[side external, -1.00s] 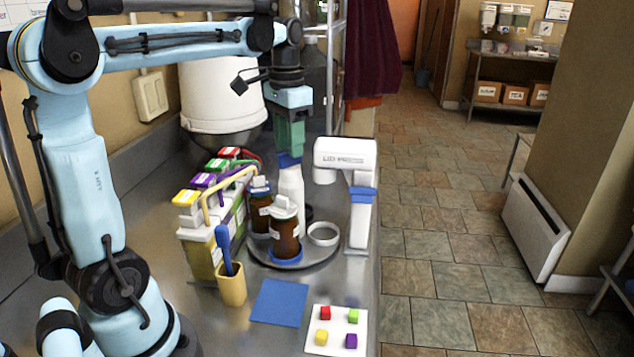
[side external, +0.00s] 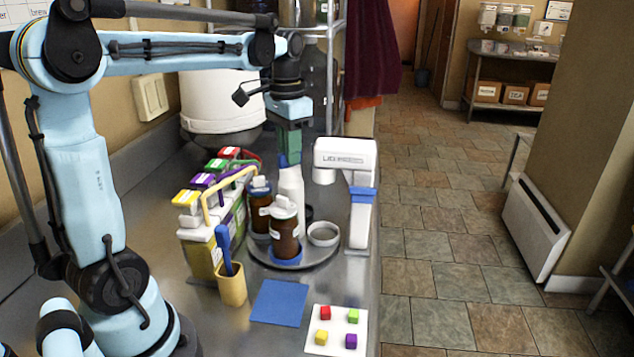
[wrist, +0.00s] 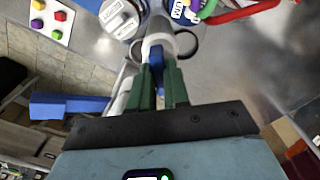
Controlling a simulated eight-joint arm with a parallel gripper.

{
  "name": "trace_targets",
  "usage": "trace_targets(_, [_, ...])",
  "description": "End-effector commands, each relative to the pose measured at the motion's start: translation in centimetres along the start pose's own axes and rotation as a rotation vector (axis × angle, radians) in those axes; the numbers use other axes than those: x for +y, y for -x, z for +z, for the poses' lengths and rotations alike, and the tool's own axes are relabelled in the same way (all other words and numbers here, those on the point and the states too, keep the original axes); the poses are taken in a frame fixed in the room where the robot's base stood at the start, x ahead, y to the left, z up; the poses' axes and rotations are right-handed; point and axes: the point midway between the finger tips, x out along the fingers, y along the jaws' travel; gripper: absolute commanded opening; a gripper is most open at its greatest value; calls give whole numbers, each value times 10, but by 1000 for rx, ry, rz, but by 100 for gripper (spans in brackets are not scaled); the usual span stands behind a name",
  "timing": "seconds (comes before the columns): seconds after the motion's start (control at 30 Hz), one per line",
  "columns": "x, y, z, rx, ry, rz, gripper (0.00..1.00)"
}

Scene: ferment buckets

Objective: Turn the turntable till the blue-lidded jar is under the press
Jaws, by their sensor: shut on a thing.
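The round grey turntable (side external: 285,264) stands on the steel counter. A brown jar with a dark blue lid (side external: 260,185) is at its left side; the lid also shows in the wrist view (wrist: 187,14). A brown jar with a whitish lid (side external: 284,232) is at its front. The white press (side external: 345,153) stands at the right, its head beside the turntable's right part; the blue-lidded jar is not under it.
Colour-topped cartons (side external: 205,235) with hoop handles stand close at the left. A yellow cup (side external: 232,289) with a blue brush, a blue mat (side external: 279,303) and a white board (side external: 336,331) with coloured cubes are in front. A large white bucket (side external: 185,100) is behind.

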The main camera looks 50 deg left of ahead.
Motion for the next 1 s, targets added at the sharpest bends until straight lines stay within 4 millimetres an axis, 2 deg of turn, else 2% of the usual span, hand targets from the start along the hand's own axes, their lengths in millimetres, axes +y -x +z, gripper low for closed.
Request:
trace_targets(0.47, [0, 0, 0, 0, -36, 0, 0])
trace_targets(1.0, [0, 0, 0, 0, -273, 0, 0])
